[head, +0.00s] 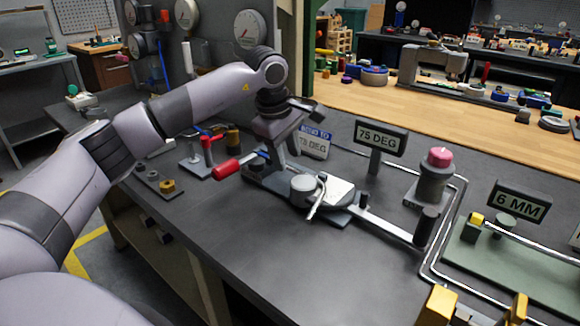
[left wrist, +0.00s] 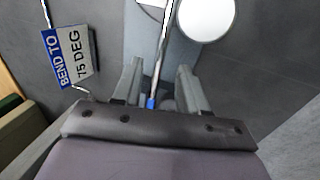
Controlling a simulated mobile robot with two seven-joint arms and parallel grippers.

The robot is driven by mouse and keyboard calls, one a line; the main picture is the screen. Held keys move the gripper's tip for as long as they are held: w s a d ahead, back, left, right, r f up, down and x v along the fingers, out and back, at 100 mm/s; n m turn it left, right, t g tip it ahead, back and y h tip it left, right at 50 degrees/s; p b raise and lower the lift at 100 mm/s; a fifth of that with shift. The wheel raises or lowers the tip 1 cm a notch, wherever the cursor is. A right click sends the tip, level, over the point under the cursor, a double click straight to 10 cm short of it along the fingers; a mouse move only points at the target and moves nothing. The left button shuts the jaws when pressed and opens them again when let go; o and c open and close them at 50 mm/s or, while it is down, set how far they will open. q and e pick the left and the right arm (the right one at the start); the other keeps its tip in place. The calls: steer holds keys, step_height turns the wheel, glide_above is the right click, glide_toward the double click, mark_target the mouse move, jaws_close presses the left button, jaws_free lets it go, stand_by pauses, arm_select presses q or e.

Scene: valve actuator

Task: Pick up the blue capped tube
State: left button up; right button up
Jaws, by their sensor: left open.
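The blue capped tube is a thin silver rod. In the left wrist view, the tube (left wrist: 160,60) runs down between the two fingers, with its blue cap (left wrist: 150,103) close to the palm. In the head view, part of the tube (head: 314,205) shows at the round grey part of the bender (head: 305,188), and a small blue tip (head: 263,154) shows left of the gripper. My left gripper (head: 292,148) is over the bender, pointing down; it also shows in the left wrist view (left wrist: 160,78). Its fingers are apart on either side of the tube. My right gripper is not in view.
A red handle (head: 226,169) sticks out left of the bender. A "75 DEG" sign (head: 381,138) and a pink-topped post (head: 437,170) stand behind and right. A "6 MM" sign (head: 518,201) stands at the right. The front middle of the dark bench (head: 270,255) is clear.

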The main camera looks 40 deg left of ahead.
arm_select(q)
steer(key=shift+x, duration=1)
jaws_close()
steer(key=shift+r, duration=0.15)
